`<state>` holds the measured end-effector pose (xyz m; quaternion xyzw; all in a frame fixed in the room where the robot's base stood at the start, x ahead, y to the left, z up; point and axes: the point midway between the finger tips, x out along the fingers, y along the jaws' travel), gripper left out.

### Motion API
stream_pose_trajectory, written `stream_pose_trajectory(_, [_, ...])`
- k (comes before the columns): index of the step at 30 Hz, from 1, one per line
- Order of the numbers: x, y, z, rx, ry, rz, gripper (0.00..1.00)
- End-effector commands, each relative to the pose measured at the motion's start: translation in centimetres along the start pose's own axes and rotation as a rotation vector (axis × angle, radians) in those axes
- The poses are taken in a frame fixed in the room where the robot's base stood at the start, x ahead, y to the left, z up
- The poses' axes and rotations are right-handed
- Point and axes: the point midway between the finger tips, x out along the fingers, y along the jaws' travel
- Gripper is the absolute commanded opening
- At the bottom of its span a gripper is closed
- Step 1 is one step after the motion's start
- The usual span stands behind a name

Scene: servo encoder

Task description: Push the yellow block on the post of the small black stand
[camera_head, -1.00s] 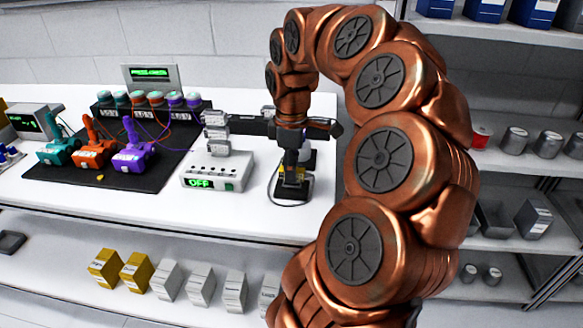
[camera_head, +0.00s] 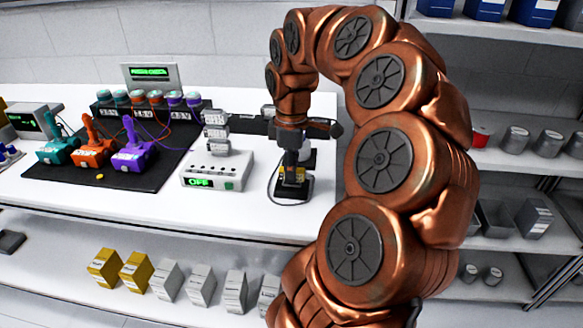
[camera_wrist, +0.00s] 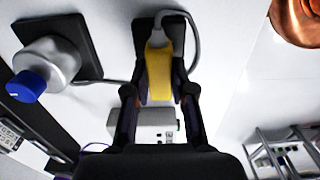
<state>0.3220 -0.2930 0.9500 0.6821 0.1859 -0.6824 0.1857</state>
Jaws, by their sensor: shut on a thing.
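The yellow block (camera_wrist: 158,75) is between the fingers of my gripper (camera_wrist: 159,92) in the wrist view. The gripper is shut on it. A grey cable (camera_wrist: 192,35) loops around the block's far end. The small black stand (camera_wrist: 146,22) lies behind the block in the wrist view. In the head view, my gripper (camera_head: 291,168) is low over the stand's black base (camera_head: 292,193), and a little yellow of the block (camera_head: 285,172) shows.
A white box reading OFF (camera_head: 218,172) stands left of the stand. A black mat (camera_head: 65,171) farther left holds teal, orange and purple devices. A silver cylinder with a blue knob (camera_wrist: 25,87) on a dark base shows in the wrist view. White table is clear in front.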

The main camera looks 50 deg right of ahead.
Motion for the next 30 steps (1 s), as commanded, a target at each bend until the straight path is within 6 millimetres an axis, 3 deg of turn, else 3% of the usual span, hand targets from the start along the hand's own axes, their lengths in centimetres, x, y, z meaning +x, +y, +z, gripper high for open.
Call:
stream_pose_trajectory(23, [0.80,0.00,0.01,0.000,0.000,0.000,0.00])
stream_pose_trajectory(24, [0.80,0.00,0.01,0.000,0.000,0.000,0.28])
stream_pose_trajectory(30, [0.79,0.01,0.00,0.000,0.000,0.000,0.49])
